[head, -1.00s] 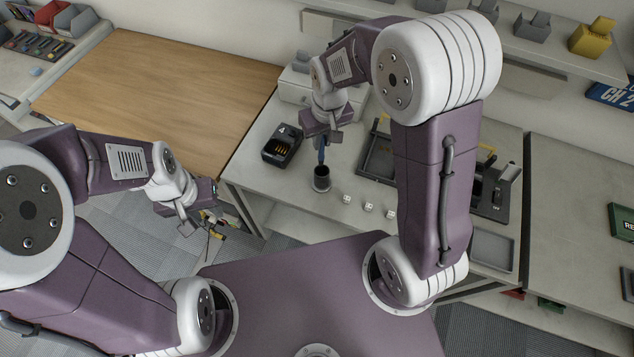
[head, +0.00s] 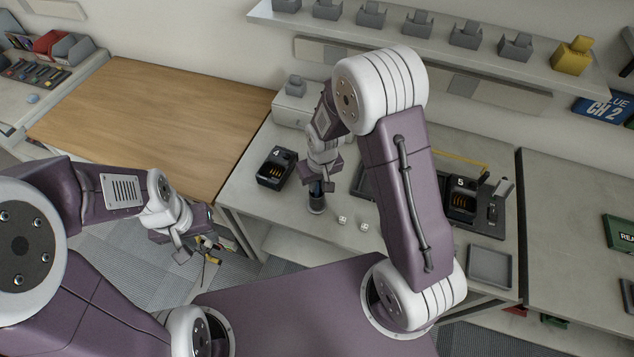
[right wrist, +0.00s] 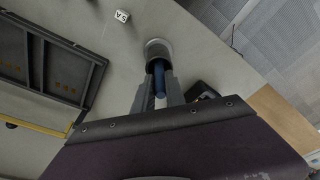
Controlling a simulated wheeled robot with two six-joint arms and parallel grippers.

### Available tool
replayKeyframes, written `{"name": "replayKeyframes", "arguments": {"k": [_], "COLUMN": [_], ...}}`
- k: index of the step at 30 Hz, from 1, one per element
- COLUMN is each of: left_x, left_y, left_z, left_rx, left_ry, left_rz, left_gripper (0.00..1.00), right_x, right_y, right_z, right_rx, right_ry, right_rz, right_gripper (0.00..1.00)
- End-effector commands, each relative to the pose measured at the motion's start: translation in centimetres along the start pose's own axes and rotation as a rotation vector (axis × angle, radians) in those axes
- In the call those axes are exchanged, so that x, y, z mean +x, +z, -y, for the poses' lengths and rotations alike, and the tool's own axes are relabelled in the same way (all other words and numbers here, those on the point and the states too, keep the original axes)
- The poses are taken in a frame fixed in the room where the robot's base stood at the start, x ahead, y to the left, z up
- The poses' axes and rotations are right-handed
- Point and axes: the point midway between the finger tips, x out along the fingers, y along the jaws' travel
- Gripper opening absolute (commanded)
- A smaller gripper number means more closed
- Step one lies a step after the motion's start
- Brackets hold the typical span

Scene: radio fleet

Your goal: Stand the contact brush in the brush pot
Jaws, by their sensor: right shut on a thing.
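The contact brush (head: 316,188) has a blue handle and is upright in my right gripper (head: 318,182), which is shut on it. The brush pot (head: 317,206) is a small dark cup with a light rim on the grey bench, right under that gripper. In the right wrist view the blue handle (right wrist: 159,80) lies between the fingers and overlaps the mouth of the pot (right wrist: 157,47). The brush's lower end is hidden, so its depth in the pot cannot be told. My left gripper (head: 198,246) is off the bench at the left, with yellow and dark bits at its fingers.
A black charger (head: 276,168) marked 4 stands left of the pot. White dice (head: 343,219) lie just right of it. A black tray lies behind my right arm, with a charger (head: 462,202) marked 5 further right. The wooden table (head: 150,115) is clear.

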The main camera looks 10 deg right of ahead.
Motion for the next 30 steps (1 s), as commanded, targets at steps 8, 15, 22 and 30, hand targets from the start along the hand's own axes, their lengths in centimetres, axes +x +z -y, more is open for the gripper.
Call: {"name": "replayKeyframes", "arguments": {"k": [8, 15, 22, 30], "left_x": [0.2, -0.3, -0.2, -0.5], "left_y": [0.0, 0.0, 0.0, -0.1], "left_z": [0.0, 0.0, 0.0, 0.0], "left_rx": [0.000, 0.000, 0.000, 0.000], "left_ry": [0.000, 0.000, 0.000, 0.000], "left_rz": [0.000, 0.000, 0.000, 0.000], "left_gripper": [0.36, 0.36, 0.36, 0.36], "right_x": [0.2, -0.3, -4.6, -10.5], "right_y": [0.1, -0.1, -0.2, -0.1], "right_z": [0.0, 0.0, 0.0, 0.0], "right_rx": [0.000, 0.000, 0.000, 0.000], "right_ry": [0.000, 0.000, 0.000, 0.000], "right_rz": [0.001, 0.000, -0.006, -0.004], "right_gripper": [0.37, 0.37, 0.37, 0.37]}}
